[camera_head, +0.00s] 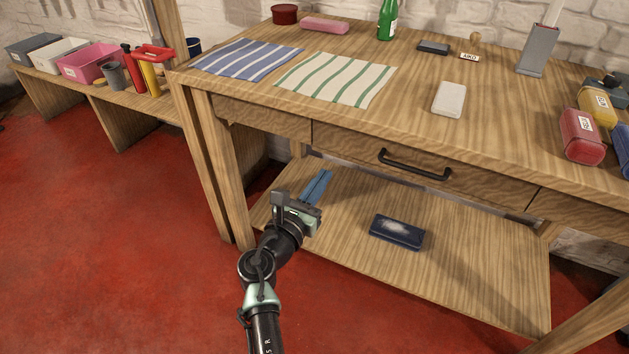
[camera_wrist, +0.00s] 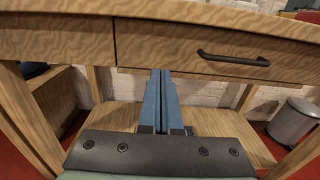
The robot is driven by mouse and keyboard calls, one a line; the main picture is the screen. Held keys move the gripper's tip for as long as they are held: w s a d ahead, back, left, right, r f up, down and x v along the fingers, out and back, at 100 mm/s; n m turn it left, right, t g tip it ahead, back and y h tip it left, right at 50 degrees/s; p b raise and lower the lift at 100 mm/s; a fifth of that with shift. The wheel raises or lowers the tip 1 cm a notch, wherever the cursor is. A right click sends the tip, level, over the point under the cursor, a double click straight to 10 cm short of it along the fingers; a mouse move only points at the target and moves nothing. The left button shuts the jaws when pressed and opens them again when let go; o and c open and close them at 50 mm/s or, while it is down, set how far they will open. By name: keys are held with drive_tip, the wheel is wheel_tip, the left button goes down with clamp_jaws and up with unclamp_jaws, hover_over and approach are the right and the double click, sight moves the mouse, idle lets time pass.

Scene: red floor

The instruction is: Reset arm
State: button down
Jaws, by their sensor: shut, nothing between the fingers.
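My arm reaches up from the bottom of the head view toward the wooden workbench (camera_head: 430,95). My gripper (camera_head: 322,180) is in front of the bench, below its drawer and over the lower shelf's left part in the picture. Its two blue fingers are together with nothing between them. They also show side by side in the wrist view (camera_wrist: 161,95), pointing toward the space under the drawer (camera_wrist: 215,52).
The lower shelf (camera_head: 470,265) carries a dark blue case (camera_head: 397,232). The drawer, with a black handle (camera_head: 414,164), appears shut. Striped cloths, a green bottle (camera_head: 387,18) and several other items lie on the bench top. A grey bin (camera_wrist: 292,122) stands at right. Red floor is clear at left.

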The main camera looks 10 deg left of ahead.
drive_tip(key=shift+v, duration=1.3)
drive_tip(key=s+d+r+m+t, duration=0.1)
drive_tip(key=d+r+m, duration=0.2)
drive_tip(key=r+m, duration=0.65)
drive_tip(key=s+d+r+m+t, duration=0.2)
drive_tip(key=r+m, duration=0.4)
drive_tip(key=r, duration=0.6)
drive_tip(key=s+d+r+m+t, duration=0.1)
drive_tip(key=d+r+m, duration=0.2)
drive_tip(key=r+m, duration=0.65)
drive_tip(key=s+d+r+m+t+y+p, duration=0.2)
drive_tip(key=s+r+m+t+y, duration=0.5)
drive_tip(key=s+r, duration=1.25)
wheel_tip(320, 180, up, 26)
drive_tip(key=w+m+g+h+p, duration=0.1)
drive_tip(key=w+h+p, duration=0.1)
drive_tip(key=p, duration=2.2)
drive_tip(key=shift+a+f, duration=0.2)
drive_tip(key=shift+a, duration=0.05)
